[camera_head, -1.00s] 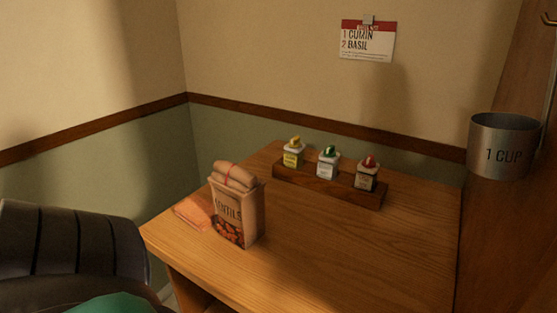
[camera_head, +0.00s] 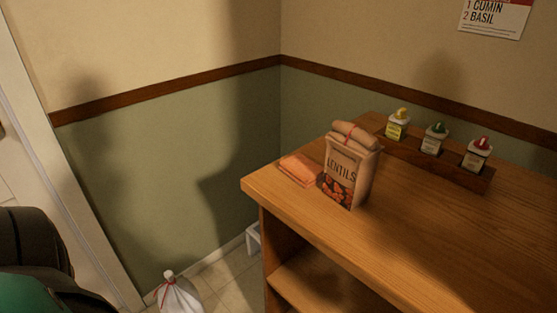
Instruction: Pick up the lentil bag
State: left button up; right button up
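The lentil bag (camera_head: 348,168) is a brown paper bag with a rolled top, a red tie and the word LENTILS on its front. It stands upright on the wooden counter (camera_head: 450,235), near the counter's left end. Nothing is touching it from above. A dark rounded shape, probably part of my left arm, shows at the lower left edge, well away from the bag. Neither of my grippers is in view.
A folded orange cloth (camera_head: 299,170) lies just left of the bag. Behind and to the right, a wooden rack (camera_head: 435,167) holds three small spice jars. A tied white bag (camera_head: 178,295) sits on the floor. The counter's right front is clear.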

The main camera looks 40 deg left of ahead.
aim_at(353, 157)
jog(key=i+l+u, duration=0.1)
jog(key=u, duration=0.35)
jog(key=i+l+u, duration=0.1)
jog(key=u, duration=0.4)
jog(key=j, duration=0.15)
jog(key=k, duration=0.05)
